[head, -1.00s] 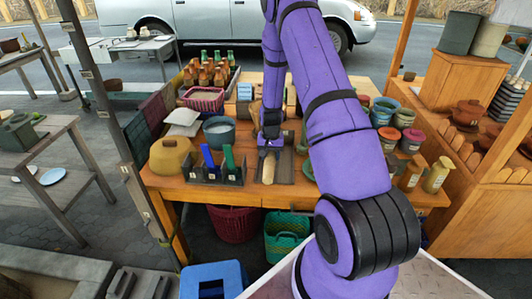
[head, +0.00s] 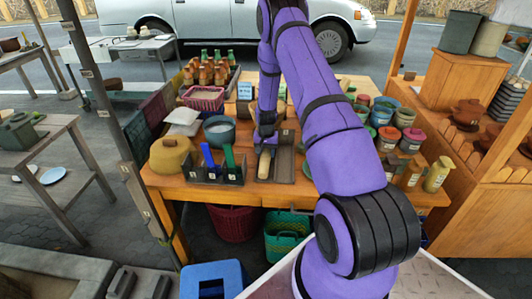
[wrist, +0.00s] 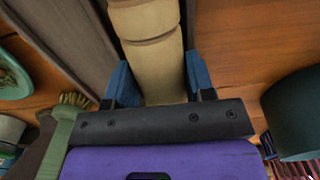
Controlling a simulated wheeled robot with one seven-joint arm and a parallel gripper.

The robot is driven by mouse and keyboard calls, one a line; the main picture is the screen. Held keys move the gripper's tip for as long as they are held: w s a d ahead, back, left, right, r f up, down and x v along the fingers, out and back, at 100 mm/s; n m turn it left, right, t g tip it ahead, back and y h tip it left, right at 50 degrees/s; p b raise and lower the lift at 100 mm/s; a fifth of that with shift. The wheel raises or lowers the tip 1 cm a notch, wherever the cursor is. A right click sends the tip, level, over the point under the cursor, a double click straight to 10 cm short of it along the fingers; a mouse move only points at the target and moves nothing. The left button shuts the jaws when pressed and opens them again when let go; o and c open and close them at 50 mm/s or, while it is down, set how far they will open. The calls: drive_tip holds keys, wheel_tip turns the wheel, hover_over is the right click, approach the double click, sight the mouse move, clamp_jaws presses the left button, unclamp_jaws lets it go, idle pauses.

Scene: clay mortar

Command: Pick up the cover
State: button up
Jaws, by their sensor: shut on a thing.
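My gripper (head: 265,143) is shut on a pale wooden, grooved cylinder that looks like a pestle (head: 264,163). In the wrist view the two blue fingers of my gripper (wrist: 160,85) stand on either side of this pestle (wrist: 152,50). A dark grey tray (head: 284,168) lies beside and under it in the head view. The height of the pestle above the tray or table is hard to tell. I cannot tell which thing is the cover; a tan domed piece (head: 170,155) with a knob sits at the table's left front.
A dark rack (head: 215,176) with blue and green upright items stands left of my gripper. A blue-grey pot (head: 219,131) is behind it. Coloured jars (head: 388,137) stand at the right. A red basket (head: 204,98) and bottles crowd the back left.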

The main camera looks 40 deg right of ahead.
drive_tip(key=shift+f, duration=0.2)
drive_tip(key=o, duration=1.1)
